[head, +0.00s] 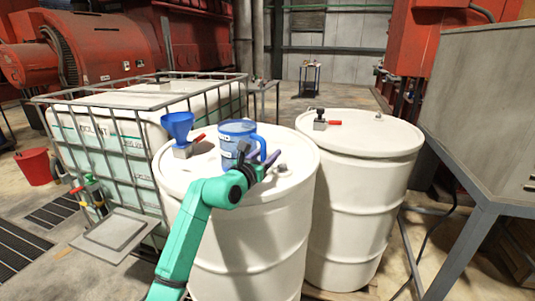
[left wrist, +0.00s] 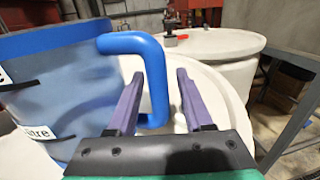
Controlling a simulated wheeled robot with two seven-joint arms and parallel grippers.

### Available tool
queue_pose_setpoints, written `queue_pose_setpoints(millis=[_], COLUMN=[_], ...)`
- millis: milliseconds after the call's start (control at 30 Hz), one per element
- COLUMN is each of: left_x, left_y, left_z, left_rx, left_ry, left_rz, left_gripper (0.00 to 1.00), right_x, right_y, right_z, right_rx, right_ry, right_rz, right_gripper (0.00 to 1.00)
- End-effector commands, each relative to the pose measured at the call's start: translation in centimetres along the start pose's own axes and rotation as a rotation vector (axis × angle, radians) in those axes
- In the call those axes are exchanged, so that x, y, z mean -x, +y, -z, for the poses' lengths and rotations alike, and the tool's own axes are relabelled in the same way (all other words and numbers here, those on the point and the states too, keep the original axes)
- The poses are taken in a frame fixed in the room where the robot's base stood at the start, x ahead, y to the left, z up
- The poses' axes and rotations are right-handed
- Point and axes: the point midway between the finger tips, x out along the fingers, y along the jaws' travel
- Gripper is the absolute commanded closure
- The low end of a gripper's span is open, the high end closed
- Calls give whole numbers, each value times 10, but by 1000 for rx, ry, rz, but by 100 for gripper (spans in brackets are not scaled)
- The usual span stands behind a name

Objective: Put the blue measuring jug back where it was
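The blue measuring jug (head: 236,140) stands upright on the lid of the nearer white drum (head: 255,215), beside a blue funnel (head: 177,126). In the left wrist view the jug (left wrist: 60,85) fills the left side, with its blue handle (left wrist: 157,90) towards me. My left gripper (head: 259,163) is at the handle's side of the jug. In the left wrist view its purple fingers (left wrist: 160,75) are apart, and the upright part of the handle shows between them, nearer the left finger. Whether a finger touches it I cannot tell. My right gripper is not in view.
A second white drum (head: 350,200) stands close on the right, with a small red-handled valve (head: 322,121) on its lid. A caged white tank (head: 125,125) is on the left. A grey metal cabinet (head: 485,110) is at the right. A red bucket (head: 36,167) stands far left.

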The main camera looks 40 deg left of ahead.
Motion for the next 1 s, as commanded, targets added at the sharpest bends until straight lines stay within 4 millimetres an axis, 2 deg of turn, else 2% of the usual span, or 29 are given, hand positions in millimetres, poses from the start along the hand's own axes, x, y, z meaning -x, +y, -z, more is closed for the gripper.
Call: queue_pose_setpoints(millis=[367,567,800,900,1000], left_x=[1,35,93,111,119], left_y=[0,0,0,0,0], left_z=[-4,1,1,0,-2], left_rx=[0,0,-1,0,0], left_ry=[0,-2,-1,-1,0], left_rz=[0,0,-1,-1,-1], left_gripper=[49,49,49,49,49], right_x=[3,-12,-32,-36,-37], right_y=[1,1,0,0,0], right_z=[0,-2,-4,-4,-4], right_rx=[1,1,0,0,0], right_ry=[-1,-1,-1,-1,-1], right_rz=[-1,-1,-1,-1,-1], right_gripper=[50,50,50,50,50])
